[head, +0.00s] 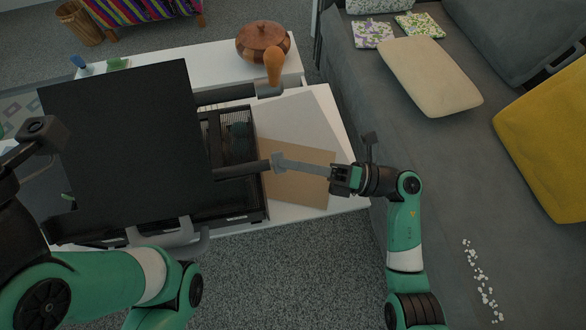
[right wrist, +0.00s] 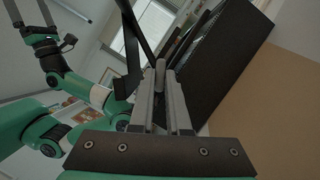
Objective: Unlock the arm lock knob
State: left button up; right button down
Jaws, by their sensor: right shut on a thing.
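My right gripper (head: 279,162) reaches in from the right with long grey fingers. They are shut on a small grey knob at the end of a dark bar on the right side of a black machine (head: 125,150). In the right wrist view, the fingers (right wrist: 160,100) close around the grey knob (right wrist: 160,66), which sits between their tips. The fingers cover most of the knob, so its turn angle is unclear. My left gripper shows in the right wrist view (right wrist: 29,12), with its fingers spread and empty. In the head view its fingers are hidden.
A lidded wooden bowl (head: 262,40) stands on the white table at the back. Grey and brown sheets (head: 298,180) lie under my right fingers. A grey sofa (head: 450,165) with cushions borders the right side.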

pick_arm(q)
jog(key=shift+f, duration=0.4)
pick_arm(e)
jog(key=n+g+y, duration=0.1)
jog(key=n+g, duration=0.1)
jog(key=n, duration=0.2)
jog(key=n+g+y, duration=0.1)
jog(key=n+g, duration=0.1)
jog(key=n, duration=0.3)
jog(key=n+g, duration=0.1)
jog(key=n, duration=0.4)
jog(key=shift+w+f+g+y, duration=0.4)
jog(key=shift+r+n, duration=0.15)
jog(key=shift+n, duration=0.15)
jog(key=c, duration=0.9)
grip_release()
jog(key=shift+s, duration=0.1)
pick_arm(q)
jog(key=shift+r, duration=0.1)
pick_arm(e)
jog(key=shift+r, duration=0.1)
